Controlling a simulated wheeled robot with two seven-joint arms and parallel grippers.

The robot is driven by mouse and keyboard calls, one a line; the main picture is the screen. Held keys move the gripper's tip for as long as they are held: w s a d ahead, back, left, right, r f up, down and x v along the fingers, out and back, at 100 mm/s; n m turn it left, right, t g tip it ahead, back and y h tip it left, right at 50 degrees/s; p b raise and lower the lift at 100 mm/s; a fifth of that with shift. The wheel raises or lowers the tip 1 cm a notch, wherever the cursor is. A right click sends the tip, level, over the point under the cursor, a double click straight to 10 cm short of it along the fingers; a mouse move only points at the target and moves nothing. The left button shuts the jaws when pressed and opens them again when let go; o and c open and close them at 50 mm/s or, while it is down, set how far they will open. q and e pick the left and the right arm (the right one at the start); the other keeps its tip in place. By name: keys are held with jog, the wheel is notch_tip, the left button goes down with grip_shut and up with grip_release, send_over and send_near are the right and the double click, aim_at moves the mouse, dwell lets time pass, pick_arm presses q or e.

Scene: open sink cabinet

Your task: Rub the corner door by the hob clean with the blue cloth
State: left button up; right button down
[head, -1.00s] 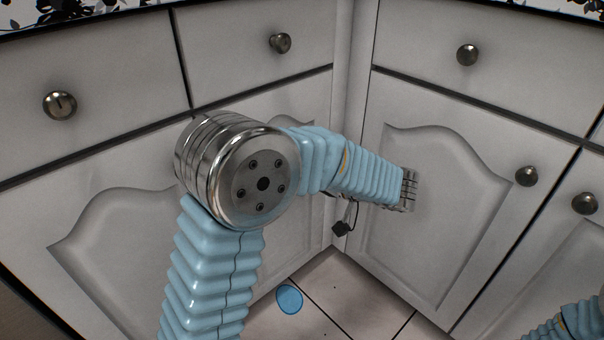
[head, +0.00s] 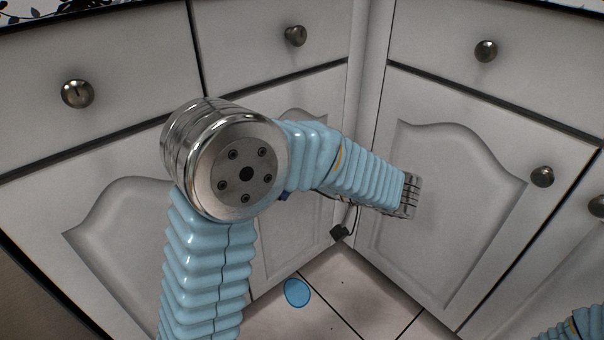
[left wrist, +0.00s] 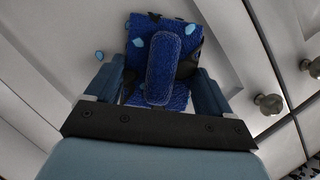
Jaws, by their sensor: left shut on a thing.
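The corner door (head: 290,235) left of the cabinet corner is white with an arched panel, largely covered by my left arm. My left gripper (left wrist: 158,90) is hidden behind that arm in the head view. In the left wrist view it is shut on the dark blue cloth (left wrist: 195,35), which lies in front of a white cabinet surface (left wrist: 55,75). Light blue and black flecks show over the cloth and beside it; I cannot tell whether they are on the door. A small dark blue patch shows by my elbow in the head view. My right gripper is out of view.
White drawers with round knobs (head: 295,35) run above the doors. Another arched door (head: 445,220) with a knob (head: 541,177) stands right of the corner. Two knobs show close in the left wrist view (left wrist: 268,103).

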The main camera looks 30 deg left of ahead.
pick_arm(q)
jog(key=shift+s+a, duration=0.15)
jog(key=shift+s, duration=0.2)
jog(key=shift+s+a, duration=0.25)
jog(key=shift+s, duration=0.7)
jog(key=s+d, duration=0.2)
jog(key=d, duration=0.3)
jog(key=shift+s+d, duration=0.15)
jog(key=shift+d, duration=0.15)
jog(key=shift+s+d, duration=0.3)
jog(key=shift+d, duration=0.4)
jog(key=shift+s+d, duration=0.25)
jog(key=shift+d, duration=0.45)
